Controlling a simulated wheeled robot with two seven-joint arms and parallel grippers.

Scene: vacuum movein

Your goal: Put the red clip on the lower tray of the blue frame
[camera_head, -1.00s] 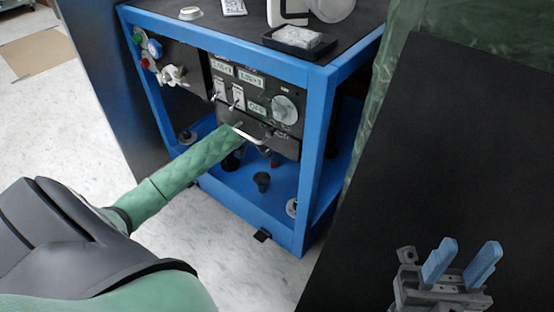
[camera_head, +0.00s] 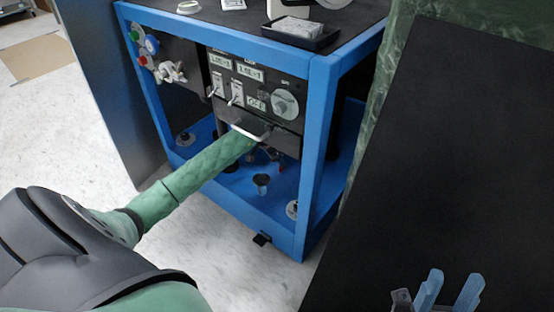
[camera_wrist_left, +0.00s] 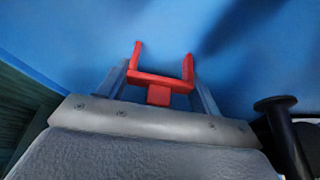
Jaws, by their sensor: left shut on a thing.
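In the left wrist view the red clip (camera_wrist_left: 160,82) is a U-shaped piece with two prongs pointing away. My left gripper (camera_wrist_left: 160,92) is shut on it, one finger on each side. The blue lower tray (camera_wrist_left: 90,30) fills the background of that view. In the head view my left arm reaches into the blue frame (camera_head: 318,150), under its black control panel, above the lower tray (camera_head: 225,195). The left fingers and the clip are hard to make out there. My right gripper (camera_head: 448,290) is at the bottom right, its two blue fingers apart and nothing between them.
A black stopper-like part (camera_head: 261,184) stands on the lower tray, and a dark knob (camera_wrist_left: 275,105) shows close at right in the wrist view. A large black surface (camera_head: 460,150) lies at right.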

